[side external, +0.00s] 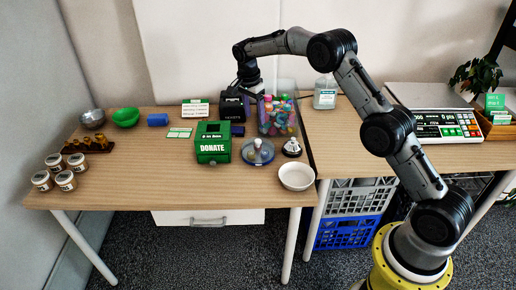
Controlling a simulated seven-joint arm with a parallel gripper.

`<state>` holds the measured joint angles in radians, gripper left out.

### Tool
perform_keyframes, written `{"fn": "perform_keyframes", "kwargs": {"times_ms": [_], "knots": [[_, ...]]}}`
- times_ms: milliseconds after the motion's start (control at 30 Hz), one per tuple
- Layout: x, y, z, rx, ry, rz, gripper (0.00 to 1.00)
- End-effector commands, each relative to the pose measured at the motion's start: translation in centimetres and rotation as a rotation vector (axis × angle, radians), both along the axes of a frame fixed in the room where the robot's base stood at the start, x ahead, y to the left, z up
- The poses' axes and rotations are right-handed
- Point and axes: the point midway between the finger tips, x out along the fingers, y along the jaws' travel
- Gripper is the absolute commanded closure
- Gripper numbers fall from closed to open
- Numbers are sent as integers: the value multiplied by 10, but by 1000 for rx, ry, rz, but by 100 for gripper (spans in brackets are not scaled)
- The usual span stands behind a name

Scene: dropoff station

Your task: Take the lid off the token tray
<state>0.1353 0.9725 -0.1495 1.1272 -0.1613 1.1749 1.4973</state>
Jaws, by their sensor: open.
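A round tray with a clear lid (257,151) stands at the middle right of the left table; I take it for the token tray. The lid has a pale knob on top and appears seated, with something blue showing under it. My gripper (257,98) is behind and above it, between a black box and a clear bin, apart from the lid. The gripper is open and its fingers are small and partly lost against the dark box.
The black ticket box (231,106) and the clear bin of colored items (278,116) stand close to my gripper. A green donation box (213,143) is left of the tray, a call bell (292,147) right, a white bowl (296,177) in front. The table's front middle is clear.

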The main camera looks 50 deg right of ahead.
Motion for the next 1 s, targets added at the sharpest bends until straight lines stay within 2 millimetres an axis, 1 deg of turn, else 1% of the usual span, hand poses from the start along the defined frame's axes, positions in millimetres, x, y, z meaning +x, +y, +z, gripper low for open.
{"fn": "perform_keyframes", "kwargs": {"times_ms": [33,100,200,300,467,533,800,900,1000], "knots": [[-1,-1,-12,1,6,-1,35],[-1,-3,-25,1,6,-1,35],[-1,-6,-42,1,4,-1,35],[-1,-8,-54,1,3,0,35],[0,-9,-62,0,1,0,35],[-1,-10,-69,1,3,0,35],[0,-15,-105,0,3,0,35],[0,-16,-111,0,1,0,35],[0,-16,-113,0,0,0,35]]}}
